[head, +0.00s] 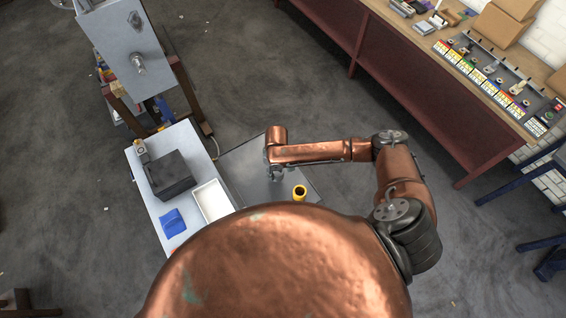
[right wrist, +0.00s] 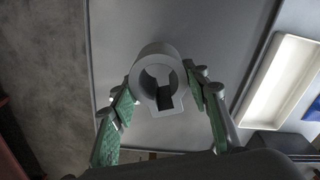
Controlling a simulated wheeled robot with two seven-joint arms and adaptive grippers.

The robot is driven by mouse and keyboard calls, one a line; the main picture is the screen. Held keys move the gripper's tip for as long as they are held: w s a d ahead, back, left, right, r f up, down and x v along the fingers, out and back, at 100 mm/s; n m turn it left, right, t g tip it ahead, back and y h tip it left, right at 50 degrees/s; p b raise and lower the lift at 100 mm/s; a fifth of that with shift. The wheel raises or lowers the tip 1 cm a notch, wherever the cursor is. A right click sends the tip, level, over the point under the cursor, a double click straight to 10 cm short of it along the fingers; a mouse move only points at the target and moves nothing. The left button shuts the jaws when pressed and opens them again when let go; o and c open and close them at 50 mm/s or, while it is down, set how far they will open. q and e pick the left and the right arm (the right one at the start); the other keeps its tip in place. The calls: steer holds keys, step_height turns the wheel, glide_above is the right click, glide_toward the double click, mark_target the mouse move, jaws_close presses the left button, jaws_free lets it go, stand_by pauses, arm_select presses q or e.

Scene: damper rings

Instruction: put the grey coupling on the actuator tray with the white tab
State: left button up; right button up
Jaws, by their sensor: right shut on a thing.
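My right gripper (right wrist: 160,95) is shut on the grey coupling (right wrist: 158,62), a ring with a keyhole-shaped opening, held between green-padded fingers over a grey surface. Whether the coupling touches that surface I cannot tell. In the head view the right gripper (head: 276,174) is small, above the dark grey table (head: 240,162), and the coupling is hard to make out there. I cannot pick out an actuator tray with a white tab for certain in either view. My left gripper is not in view.
The pale table (head: 148,200) at left holds a black box (head: 172,177), a white tray (head: 212,200) and a blue cloth-like piece (head: 173,222). A long bench (head: 420,62) with several labelled items stands at upper right.

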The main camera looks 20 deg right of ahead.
steer(key=d, duration=0.1)
steer(key=d+r, duration=0.1)
steer(key=shift+w+d+r, duration=0.1)
steer(key=shift+d, duration=0.3)
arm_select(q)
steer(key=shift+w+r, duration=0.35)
arm_select(e)
steer(key=shift+d, duration=0.2)
steer(key=shift+r+p, duration=0.55)
steer(key=shift+p, duration=0.5)
step_height(320, 180, down, 3)
steer(key=shift+a+r+b, duration=0.1)
steer(key=shift+r+b, duration=0.1)
steer(key=shift+b, duration=0.55)
arm_select(q)
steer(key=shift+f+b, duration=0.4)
steer(key=shift+b, duration=0.15)
arm_select(e)
steer(key=shift+f, duration=1.4)
steer(key=shift+f, duration=0.15)
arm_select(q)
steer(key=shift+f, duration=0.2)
arm_select(e)
steer(key=shift+f, duration=0.65)
steer(key=shift+f, duration=0.2)
